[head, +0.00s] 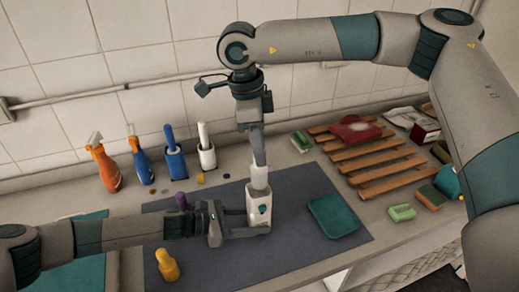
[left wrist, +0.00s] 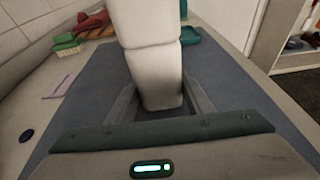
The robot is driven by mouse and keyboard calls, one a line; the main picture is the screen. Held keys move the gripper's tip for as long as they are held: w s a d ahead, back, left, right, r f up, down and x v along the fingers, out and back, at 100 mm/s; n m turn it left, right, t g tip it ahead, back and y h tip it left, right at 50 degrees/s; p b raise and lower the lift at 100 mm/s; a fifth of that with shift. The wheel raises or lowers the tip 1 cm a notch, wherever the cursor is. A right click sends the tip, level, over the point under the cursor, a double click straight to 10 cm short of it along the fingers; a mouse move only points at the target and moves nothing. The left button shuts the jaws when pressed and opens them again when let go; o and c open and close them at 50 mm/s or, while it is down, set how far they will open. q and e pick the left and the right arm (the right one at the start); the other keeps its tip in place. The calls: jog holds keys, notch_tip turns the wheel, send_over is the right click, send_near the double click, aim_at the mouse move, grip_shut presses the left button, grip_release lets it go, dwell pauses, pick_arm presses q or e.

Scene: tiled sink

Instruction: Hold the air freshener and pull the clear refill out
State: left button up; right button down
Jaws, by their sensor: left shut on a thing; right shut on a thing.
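The air freshener (head: 259,211) is a white upright body with a dark emblem, standing over the dark grey mat. My left gripper (head: 252,228) is shut on its lower part from the left; the left wrist view shows the body (left wrist: 160,85) between the fingers. The refill (head: 259,178) looks whitish rather than clear and sits at the top of the freshener, in line with it. My right gripper (head: 259,160) points down from above and is shut on the refill. A seam crosses the white shape in the left wrist view. I cannot tell how deep the refill sits.
A teal tray (head: 333,216) lies right of the freshener on the mat (head: 290,250). A yellow bottle (head: 167,265) and a purple item (head: 182,201) are near my left arm. Spray bottles (head: 104,166) line the back left. A wooden rack (head: 375,165) and green sponges (head: 402,212) are right.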

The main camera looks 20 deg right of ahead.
pick_arm(q)
jog(key=o, duration=1.1)
jog(key=shift+o, duration=0.2)
jog(key=shift+a, duration=0.1)
jog(key=v, duration=1.2)
dwell(0.5)
